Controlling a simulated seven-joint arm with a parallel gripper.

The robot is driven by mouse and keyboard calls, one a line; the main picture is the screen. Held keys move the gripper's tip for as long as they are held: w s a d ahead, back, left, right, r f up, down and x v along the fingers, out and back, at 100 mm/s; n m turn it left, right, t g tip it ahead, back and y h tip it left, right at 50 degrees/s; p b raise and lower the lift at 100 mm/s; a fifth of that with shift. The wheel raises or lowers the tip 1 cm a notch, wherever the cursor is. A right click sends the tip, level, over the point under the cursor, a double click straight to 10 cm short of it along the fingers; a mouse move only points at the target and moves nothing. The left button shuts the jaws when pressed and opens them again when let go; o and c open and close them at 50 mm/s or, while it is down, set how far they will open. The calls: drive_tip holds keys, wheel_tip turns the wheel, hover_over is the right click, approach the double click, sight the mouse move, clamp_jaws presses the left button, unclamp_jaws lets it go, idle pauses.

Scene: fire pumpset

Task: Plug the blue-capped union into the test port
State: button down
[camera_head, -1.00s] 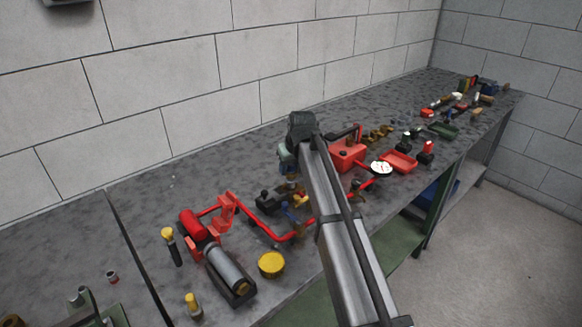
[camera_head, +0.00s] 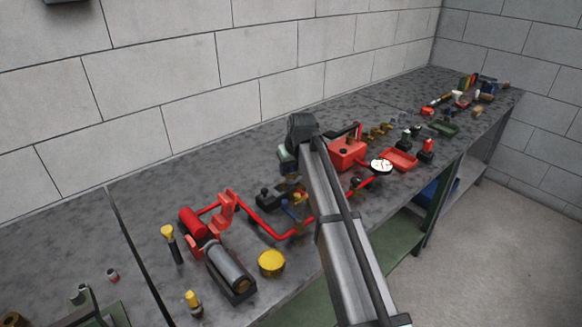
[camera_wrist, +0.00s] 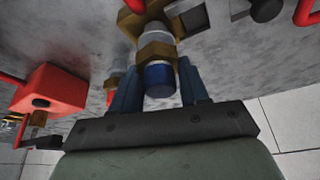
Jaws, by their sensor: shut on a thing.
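The blue-capped union (camera_wrist: 160,80) sits between the two blue fingers of my gripper (camera_wrist: 158,72) in the wrist view. It shows a blue cap, a brass hex nut and a silvery collar. My gripper is shut on it. The collar lies right in line with a brass fitting (camera_wrist: 140,22), which looks like the test port. The two appear to meet, but I cannot tell how deep the union sits. In the head view my gripper (camera_head: 290,168) is low over the red pipework (camera_head: 262,226), and my arm hides much of the union and the port.
A red box (camera_head: 347,152) and a white-faced gauge (camera_head: 381,166) stand right of my arm. A dark cylinder pump (camera_head: 229,266) and a yellow round cap (camera_head: 271,263) lie at the front left. The bench along the wall (camera_head: 150,195) is clear.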

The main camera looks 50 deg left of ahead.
drive_tip(key=shift+f, duration=0.95)
idle(0.8)
idle(0.7)
drive_tip(key=shift+c, duration=2.4)
unclamp_jaws()
drive_tip(key=v, duration=1.3)
drive_tip(key=shift+r, duration=0.35)
drive_tip(key=shift+d, duration=0.1)
